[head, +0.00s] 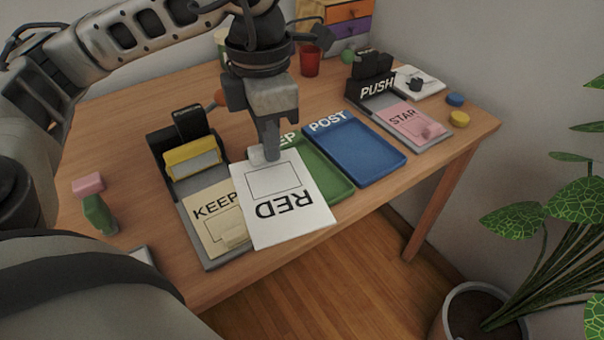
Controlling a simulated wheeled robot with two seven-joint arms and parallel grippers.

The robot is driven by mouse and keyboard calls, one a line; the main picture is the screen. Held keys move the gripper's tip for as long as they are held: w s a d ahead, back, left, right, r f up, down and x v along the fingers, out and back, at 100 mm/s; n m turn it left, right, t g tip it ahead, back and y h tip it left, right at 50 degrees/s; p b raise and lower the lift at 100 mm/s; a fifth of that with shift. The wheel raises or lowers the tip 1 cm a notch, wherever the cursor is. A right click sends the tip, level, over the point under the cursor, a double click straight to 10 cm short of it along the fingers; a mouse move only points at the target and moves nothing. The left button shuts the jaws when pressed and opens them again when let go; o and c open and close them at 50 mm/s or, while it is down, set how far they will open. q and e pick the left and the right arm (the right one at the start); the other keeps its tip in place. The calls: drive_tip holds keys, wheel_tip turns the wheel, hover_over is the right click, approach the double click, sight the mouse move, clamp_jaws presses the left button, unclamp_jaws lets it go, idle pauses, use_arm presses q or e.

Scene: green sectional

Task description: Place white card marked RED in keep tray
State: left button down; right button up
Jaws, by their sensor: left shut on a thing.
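The white card marked RED (287,224) is in the head view near the front of the table, its print upside down. My left gripper (264,156) points down and is shut on the card's far edge. The card covers part of the green tray (325,177), whose label shows only "EP", and overlaps the right side of a cream card marked KEEP (205,222). I cannot tell whether the card touches the tray. My right gripper is not in view.
A blue tray marked POST (360,148) stands right of the green tray. A pink and green object (95,205) stands at left. A red cup (310,61) stands at the back.

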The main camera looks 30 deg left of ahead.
use_arm(q)
drive_tip(key=shift+s+a+n, duration=0.25)
drive_tip(key=shift+a+n, duration=0.35)
drive_tip(key=shift+n, duration=0.5)
drive_tip(key=w+a+f, duration=0.1)
drive_tip(key=w+f, duration=0.1)
drive_tip(key=w, duration=0.2)
drive_tip(key=w+a+f, duration=0.2)
drive_tip(key=w+f, duration=0.1)
drive_tip(key=w+a+f, duration=0.1)
drive_tip(key=w+f, duration=0.2)
drive_tip(key=w, duration=0.1)
drive_tip(key=shift+w+a+f, duration=0.1)
drive_tip(key=shift+w+a, duration=0.1)
drive_tip(key=shift+w, duration=0.1)
drive_tip(key=shift+w+a+f, duration=0.2)
drive_tip(key=shift+w+f, duration=0.35)
drive_tip(key=shift+f, duration=1.8)
drive_tip(key=shift+f, duration=0.15)
drive_tip(key=c, duration=1.4)
unclamp_jaws()
